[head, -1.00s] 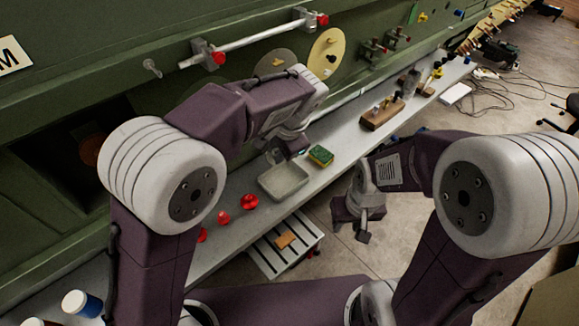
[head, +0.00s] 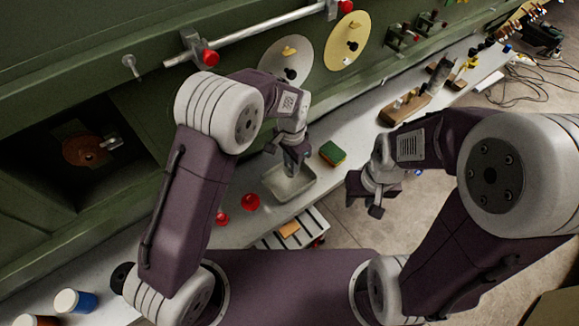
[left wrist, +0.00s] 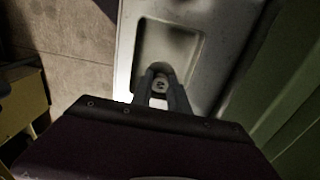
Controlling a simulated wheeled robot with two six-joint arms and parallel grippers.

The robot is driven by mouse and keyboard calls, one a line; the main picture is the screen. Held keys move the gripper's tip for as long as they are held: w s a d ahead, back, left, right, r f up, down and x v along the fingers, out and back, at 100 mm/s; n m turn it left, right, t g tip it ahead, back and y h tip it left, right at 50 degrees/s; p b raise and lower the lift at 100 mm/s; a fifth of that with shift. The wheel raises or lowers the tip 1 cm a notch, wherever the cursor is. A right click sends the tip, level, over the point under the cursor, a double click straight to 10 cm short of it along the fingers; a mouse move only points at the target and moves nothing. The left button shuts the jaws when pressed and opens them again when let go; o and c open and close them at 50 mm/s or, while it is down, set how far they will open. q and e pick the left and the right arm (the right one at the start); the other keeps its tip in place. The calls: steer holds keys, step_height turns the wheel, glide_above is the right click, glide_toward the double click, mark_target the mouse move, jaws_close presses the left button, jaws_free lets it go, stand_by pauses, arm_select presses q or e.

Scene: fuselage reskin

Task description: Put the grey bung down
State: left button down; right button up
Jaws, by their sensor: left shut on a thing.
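My left gripper (head: 298,168) is over the shallow grey metal tray (head: 282,197) on the bench. In the left wrist view its fingers (left wrist: 160,80) are shut on a small round grey bung (left wrist: 160,86), which shows between the fingertips at the tray's near end. The tray also shows in that view (left wrist: 170,42), and its visible floor looks empty. I cannot tell whether the bung touches the tray. In the head view the bung is too small and hidden to make out. My right gripper (head: 364,196) is open and empty, off the bench's front edge.
A green and yellow sponge (head: 333,154) lies right of the tray. Red bungs (head: 250,202) lie to its left. A wooden block with tools (head: 404,108) stands further right. The green fuselage wall (head: 70,65) rises behind, with an open bay (head: 45,165) at left.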

mark_target(289, 169)
arm_select(q)
steer(key=shift+w+a+f, duration=0.15)
steer(key=shift+w+a, duration=0.05)
steer(key=shift+a, duration=0.15)
steer(key=shift+s, duration=0.1)
steer(key=shift+s+f, duration=0.2)
steer(key=shift+f, duration=0.05)
steer(key=f, duration=0.1)
steer(key=f+p, duration=0.1)
steer(key=f, duration=0.1)
steer(key=shift+w+f, duration=0.2)
steer(key=shift+f, duration=0.15)
arm_select(e)
steer(key=shift+s+r, duration=0.2)
steer(key=shift+r, duration=0.55)
steer(key=shift+s, duration=0.1)
arm_select(q)
steer(key=c, duration=1.3)
jaws_free()
steer(key=shift+s, duration=0.1)
